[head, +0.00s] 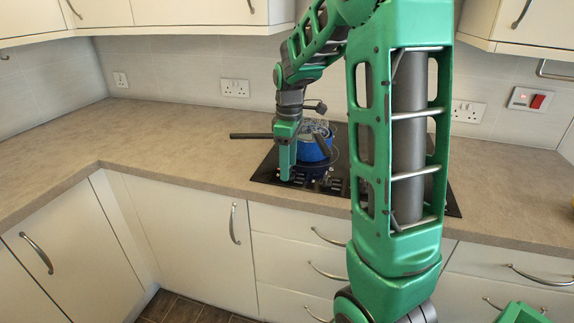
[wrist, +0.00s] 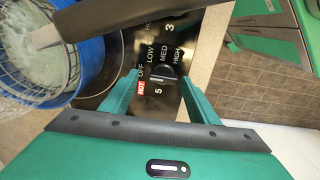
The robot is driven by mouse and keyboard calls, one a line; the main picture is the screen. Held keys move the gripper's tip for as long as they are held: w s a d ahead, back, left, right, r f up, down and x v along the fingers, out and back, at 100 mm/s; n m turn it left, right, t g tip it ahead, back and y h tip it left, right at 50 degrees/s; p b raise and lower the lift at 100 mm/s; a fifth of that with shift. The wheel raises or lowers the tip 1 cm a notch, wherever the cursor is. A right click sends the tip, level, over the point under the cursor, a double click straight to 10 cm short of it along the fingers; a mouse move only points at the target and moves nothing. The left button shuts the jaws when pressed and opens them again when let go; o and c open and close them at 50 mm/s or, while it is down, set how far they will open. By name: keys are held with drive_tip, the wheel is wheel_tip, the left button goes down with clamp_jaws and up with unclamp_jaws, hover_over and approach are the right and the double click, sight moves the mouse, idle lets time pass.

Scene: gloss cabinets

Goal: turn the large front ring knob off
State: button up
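The stove's control panel shows in the wrist view with OFF, LOW, MED and HIGH marks around a black knob (wrist: 162,76). A "5" is printed below this knob and a "3" further up. A red HOT light is lit beside the "5". My gripper (wrist: 158,80) is open, with one green finger on each side of the knob. I cannot tell whether either finger touches it. The knob's exact setting is hard to read. In the head view my gripper (head: 287,172) points down over the cooktop's front left, and it hides the knob there.
A blue pot (head: 314,149) stands on the black cooktop (head: 265,170) close beside my gripper. In the wrist view the blue pot (wrist: 95,70) holds a wire basket, and a dark handle crosses above. The counter (head: 170,135) at left is clear.

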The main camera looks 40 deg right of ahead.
drive_tip(key=shift+s+a, duration=0.1)
drive_tip(key=shift+r, duration=0.1)
wheel_tip(320, 180, up, 10)
drive_tip(key=shift+r, duration=0.25)
idle(0.3)
idle(0.4)
drive_tip(key=s+a+f+m+t, duration=0.2)
drive_tip(key=s+a+f+m, duration=0.2)
drive_tip(key=s+a, duration=0.25)
drive_tip(key=s+a+f+m+t, duration=0.2)
drive_tip(key=s+a+f+m, duration=0.2)
drive_tip(key=s+a, duration=0.3)
drive_tip(key=s+d+f+m+g, duration=0.1)
drive_tip(key=s+d+m+g, duration=0.1)
drive_tip(key=s+d, duration=0.3)
drive_tip(key=s+d+m+g, duration=0.2)
drive_tip(key=s+d+m, duration=0.2)
drive_tip(key=s, duration=0.6)
drive_tip(key=shift+s+d+f, duration=0.15)
drive_tip(key=shift+d+f, duration=0.2)
drive_tip(key=shift+d, duration=0.25)
